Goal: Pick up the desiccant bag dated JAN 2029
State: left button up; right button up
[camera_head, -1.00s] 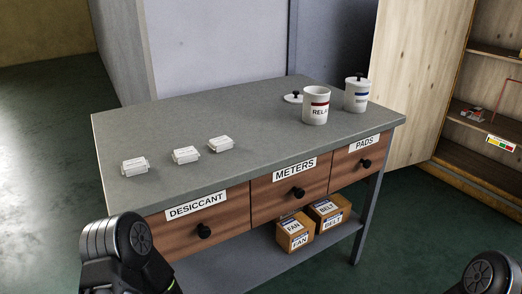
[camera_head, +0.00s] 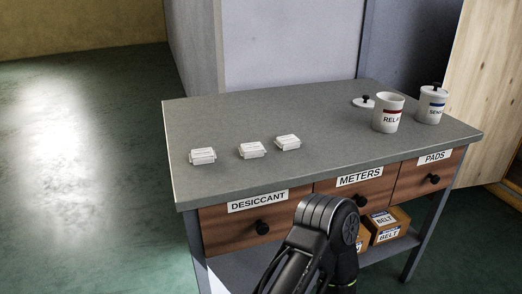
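Three small white desiccant bags lie in a row on the left part of the grey table top: the left bag (camera_head: 202,156), the middle bag (camera_head: 252,150) and the right bag (camera_head: 288,142). Their printing is too small to read, so I cannot tell which is dated JAN 2029. A dark link of one of my arms shows at the bottom middle, in front of the drawers and apart from the bags. Neither of my grippers is in view.
The grey table (camera_head: 320,112) has drawers labelled DESICCANT (camera_head: 258,214), METERS (camera_head: 352,190) and PADS (camera_head: 430,170). An open white canister (camera_head: 388,115), its lid (camera_head: 363,102) and a lidded canister (camera_head: 431,106) stand at right. Boxes (camera_head: 388,226) sit on the lower shelf. Floor at left is clear.

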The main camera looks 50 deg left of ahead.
aim_at(256, 149)
jog(key=k+j, duration=0.95)
jog(key=j, duration=0.2)
